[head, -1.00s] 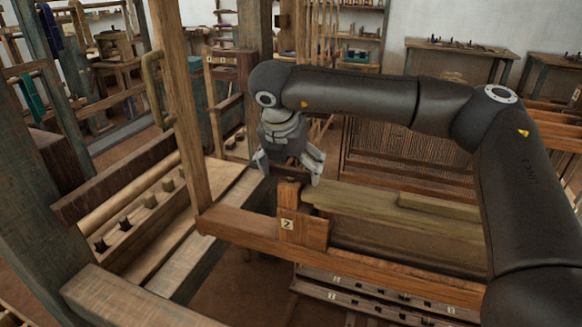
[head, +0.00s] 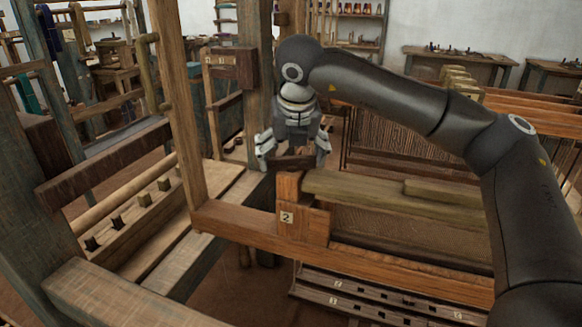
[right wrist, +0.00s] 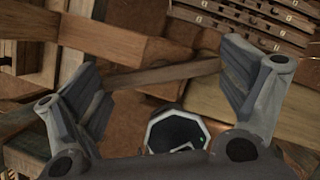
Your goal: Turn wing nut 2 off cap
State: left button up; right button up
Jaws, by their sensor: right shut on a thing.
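Wing nut 2 (head: 293,163) appears as a short dark wooden bar just above a block marked 2 (head: 303,218). My right gripper (head: 293,155) points down over it, fingers wide apart, shut on the two ends of the bar. In the right wrist view the bar (right wrist: 165,76) spans between the finger pads (right wrist: 160,85). I cannot tell whether the bar touches the wood below. Which piece is the cap is not clear; a pale greenish rail (head: 365,190) runs right from the block. My left gripper is not in view.
A tall wooden post (head: 172,110) stands left of the gripper, with a thicker post (head: 257,80) behind it. A reddish beam (head: 400,265) runs right from the block. Below it lies a dark slotted rail (head: 370,300). Benches (head: 460,55) stand at the back.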

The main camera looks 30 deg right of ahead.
jog(key=n+y+b, duration=0.1)
jog(key=n, duration=0.1)
jog(key=shift+d+f+n, duration=0.1)
jog(key=shift+f+n, duration=0.05)
jog(key=shift+n, duration=0.25)
jog(key=n+y, duration=0.1)
jog(key=n, duration=0.1)
jog(key=shift+n, duration=0.4)
jog(key=n, duration=0.1)
jog(key=n+y+p, duration=0.1)
jog(key=n, duration=0.1)
jog(key=shift+d+r+y, duration=0.1)
jog(key=shift+r+y, duration=0.15)
jog(key=shift+y, duration=0.05)
jog(key=shift+n+g+y+p, duration=0.55)
jog(key=shift+n+p, duration=0.5)
jog(key=shift+n, duration=0.85)
jog(key=shift+f, duration=0.1)
jog(key=o, duration=0.7)
